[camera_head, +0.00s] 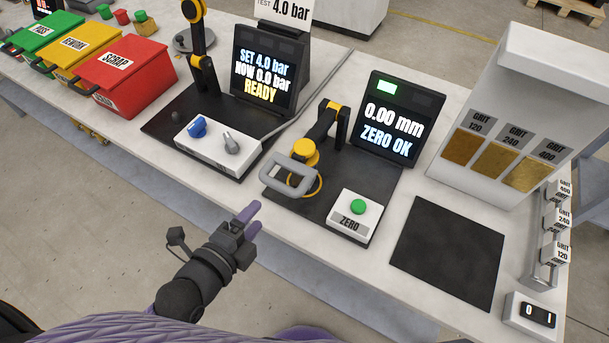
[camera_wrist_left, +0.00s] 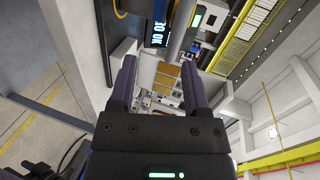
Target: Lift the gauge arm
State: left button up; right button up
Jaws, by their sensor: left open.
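The gauge stands on a black base plate (camera_head: 318,205) in the middle of the bench. Its black gauge arm (camera_head: 327,122) has yellow joints and a yellow round head (camera_head: 304,152). A grey loop handle (camera_head: 290,176) sits at the arm's front end. My left gripper (camera_head: 252,216) is open and empty, in front of the bench edge, to the lower left of the handle and apart from it. Its two purple fingers (camera_wrist_left: 159,82) are spread in the left wrist view, with a grey bar beyond them. My right gripper is not in view.
The gauge display (camera_head: 392,122) reads 0.00 mm, ZERO OK. A ZERO box (camera_head: 351,220) with a green button is at the plate's front right. A pressure station (camera_head: 218,147) stands left, a black mat (camera_head: 446,252) right. A grey cable runs behind the gauge.

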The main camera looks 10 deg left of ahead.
pick_arm(q)
jog(key=w+d+b, duration=0.2)
jog(key=w+d, duration=0.1)
jog(key=w, duration=0.6)
jog(key=shift+w+d+f+m, duration=0.15)
jog(key=shift+d+f+m, duration=0.05)
jog(key=shift+d+m, duration=0.2)
grip_shut()
jog(key=shift+f, duration=0.1)
jog(key=shift+f, duration=0.2)
dwell(0.6)
